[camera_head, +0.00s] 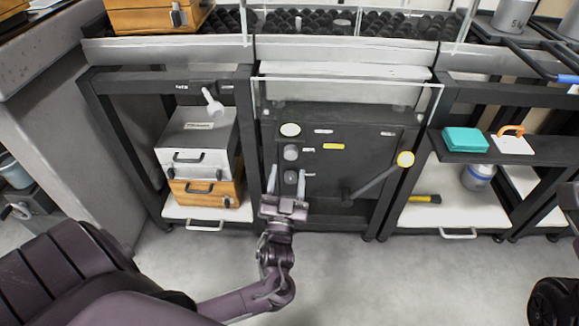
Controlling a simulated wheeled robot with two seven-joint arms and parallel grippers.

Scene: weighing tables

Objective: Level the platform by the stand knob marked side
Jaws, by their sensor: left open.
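A dark stand panel (350,140) faces me under the middle weighing table. It carries a column of round knobs: a cream one (290,129) at the top, a grey one (291,152) below it, and a lower grey one (290,177). Small labels sit beside them, too small to read surely, so I cannot tell which knob is marked side. My left gripper (287,181) is open, its fingers pointing up at the panel on either side of the lower grey knob in the picture. I cannot tell whether it touches it. My right gripper is not in view.
A lever (378,179) with a yellow end sticks out at the panel's right. Clear panes (350,85) stand above the panel. Cases (197,140) fill the left shelf. A teal box (465,140) lies on the right shelf. The floor (380,285) in front is clear.

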